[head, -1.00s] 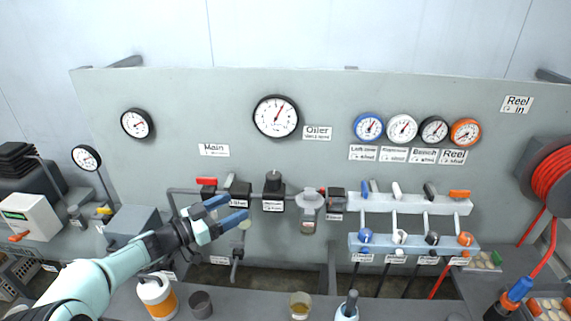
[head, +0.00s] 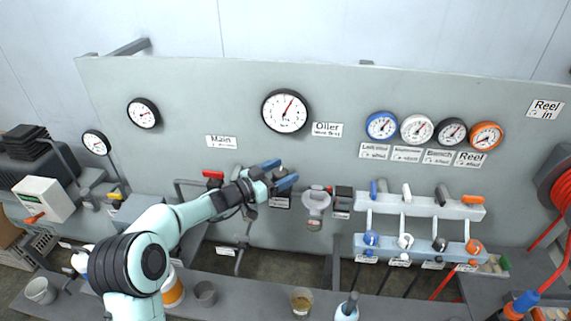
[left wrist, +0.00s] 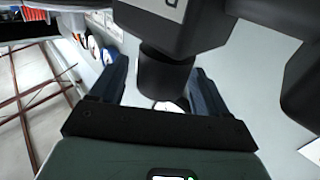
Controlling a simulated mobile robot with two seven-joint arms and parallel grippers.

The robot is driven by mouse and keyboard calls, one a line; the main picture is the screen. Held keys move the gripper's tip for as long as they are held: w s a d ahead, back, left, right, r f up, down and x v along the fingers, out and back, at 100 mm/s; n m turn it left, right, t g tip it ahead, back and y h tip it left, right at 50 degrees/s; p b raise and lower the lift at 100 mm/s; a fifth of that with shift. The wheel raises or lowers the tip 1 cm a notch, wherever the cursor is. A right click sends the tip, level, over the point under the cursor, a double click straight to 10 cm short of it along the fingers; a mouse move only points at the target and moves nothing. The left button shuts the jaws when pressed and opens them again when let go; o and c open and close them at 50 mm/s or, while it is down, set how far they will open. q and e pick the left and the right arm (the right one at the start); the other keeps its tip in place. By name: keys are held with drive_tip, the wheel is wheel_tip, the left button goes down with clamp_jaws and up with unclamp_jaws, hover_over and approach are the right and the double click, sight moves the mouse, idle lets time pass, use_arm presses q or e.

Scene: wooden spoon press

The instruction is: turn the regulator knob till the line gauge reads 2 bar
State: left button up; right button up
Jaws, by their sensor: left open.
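The black regulator knob (left wrist: 165,75) shows as a dark cylinder between my left gripper's two blue fingers in the left wrist view. My left gripper (head: 279,173) is open, its fingers on either side of the knob; I cannot tell if they touch it. In the head view the gripper mostly hides the knob, with the labelled regulator body (head: 281,201) just below. The large white gauge (head: 285,111) above has a red needle pointing up and slightly right; its numbers are too small to read. Which dial is the line gauge is not clearly labelled. My right gripper is not in view.
A red-handled valve (head: 213,175) is left of the gripper, and the oiler bowl (head: 315,203) is close on its right. Several small gauges and a manifold (head: 428,208) are farther right. Cups and a bottle stand on the bench (head: 245,292) below.

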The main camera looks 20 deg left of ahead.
use_arm(q)
drive_tip(key=shift+x, duration=0.9)
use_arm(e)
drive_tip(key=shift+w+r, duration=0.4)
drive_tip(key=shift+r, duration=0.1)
